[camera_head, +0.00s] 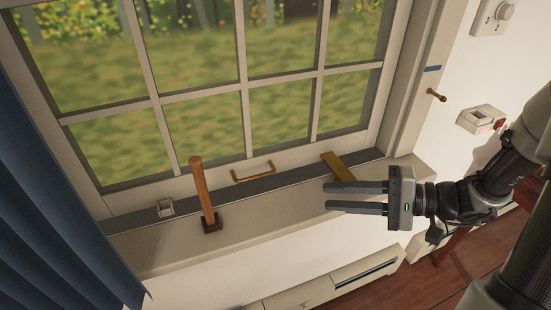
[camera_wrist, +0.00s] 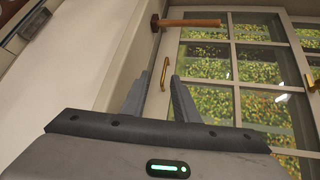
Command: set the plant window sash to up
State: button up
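The window sash (camera_head: 151,188) is a pale frame with several panes, its bottom rail down at the sill. It also shows in the wrist view (camera_wrist: 234,80). A brass handle (camera_head: 253,174) is fixed on the bottom rail. In the wrist view the handle (camera_wrist: 164,70) appears between and beyond the fingertips. My gripper (camera_head: 328,197) is over the sill, to the right of the handle and apart from it. Its two fingers point left, open and empty; they also show in the wrist view (camera_wrist: 158,78).
A wooden-handled upright tool (camera_head: 201,188) stands on the sill (camera_head: 275,226) left of the handle. A wooden piece (camera_head: 338,166) lies by my fingertips. A blue curtain (camera_head: 50,190) hangs at left. A peg (camera_head: 437,95) protrudes at right.

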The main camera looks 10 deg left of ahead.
jog(key=w+f+m+t+y, duration=0.1)
jog(key=w+t, duration=0.1)
jog(key=b, duration=0.2)
send_near(262, 176)
jog(key=x, duration=0.8)
grip_shut()
jog(key=shift+d, duration=0.1)
dwell(1.1)
